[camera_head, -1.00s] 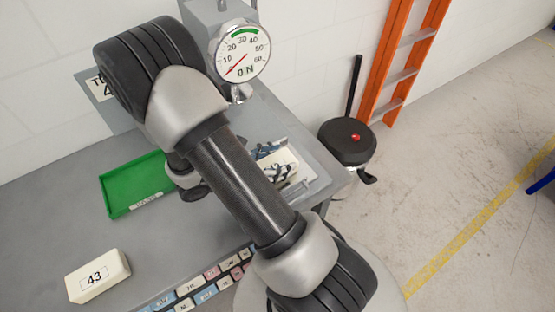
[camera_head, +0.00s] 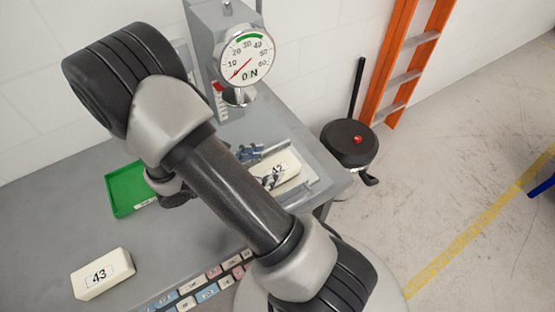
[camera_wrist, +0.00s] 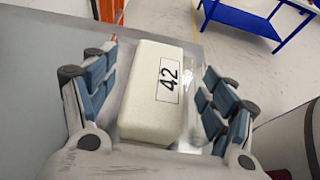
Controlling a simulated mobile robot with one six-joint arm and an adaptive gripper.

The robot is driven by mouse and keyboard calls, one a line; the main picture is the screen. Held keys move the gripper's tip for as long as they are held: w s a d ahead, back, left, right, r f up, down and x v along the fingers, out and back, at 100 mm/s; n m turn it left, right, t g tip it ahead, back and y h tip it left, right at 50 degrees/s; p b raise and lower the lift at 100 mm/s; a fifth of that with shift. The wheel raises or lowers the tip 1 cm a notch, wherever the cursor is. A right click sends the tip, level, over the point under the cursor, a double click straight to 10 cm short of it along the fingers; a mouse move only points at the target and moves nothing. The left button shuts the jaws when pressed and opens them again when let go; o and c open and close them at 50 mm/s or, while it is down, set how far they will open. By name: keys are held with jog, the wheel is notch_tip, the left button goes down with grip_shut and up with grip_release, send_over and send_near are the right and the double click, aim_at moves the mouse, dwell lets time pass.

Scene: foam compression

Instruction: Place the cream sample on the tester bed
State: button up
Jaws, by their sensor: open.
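A cream block labelled 42 (camera_head: 284,166) lies flat near the right end of the grey bench, on or beside a pale metal plate (camera_head: 308,188); I cannot tell if that plate is the tester bed. In the wrist view the same block (camera_wrist: 150,100) sits between the two blue-padded fingers, with gaps at both sides. My gripper (camera_head: 260,166) is open around its left part, and it also shows in the wrist view (camera_wrist: 158,96). A second cream block, labelled 43 (camera_head: 101,274), lies at the front left of the bench.
The grey tester with its dial gauge (camera_head: 245,55) stands behind the block, its dial near zero. A green tray (camera_head: 124,190) is at left, partly behind my arm. Several labelled keys (camera_head: 208,293) line the front edge.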

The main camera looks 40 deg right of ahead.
jog(key=p+v, duration=0.1)
jog(key=v, duration=0.5)
jog(key=s+a+r+m+t+y, duration=0.2)
jog(key=s+a+r+m+y, duration=0.1)
jog(key=a+r+m+y, duration=0.1)
jog(key=s+a+r+m+t+y, duration=0.3)
jog(key=r+m, duration=0.3)
jog(key=r, duration=0.3)
jog(key=s+a+r+m+t+y, duration=0.2)
jog(key=s+a+r+m+y, duration=0.2)
jog(key=s+r+m+y, duration=0.1)
jog(key=shift+a+r+t+y, duration=0.4)
jog(key=shift+r+y, duration=0.1)
jog(key=shift+r, duration=0.55)
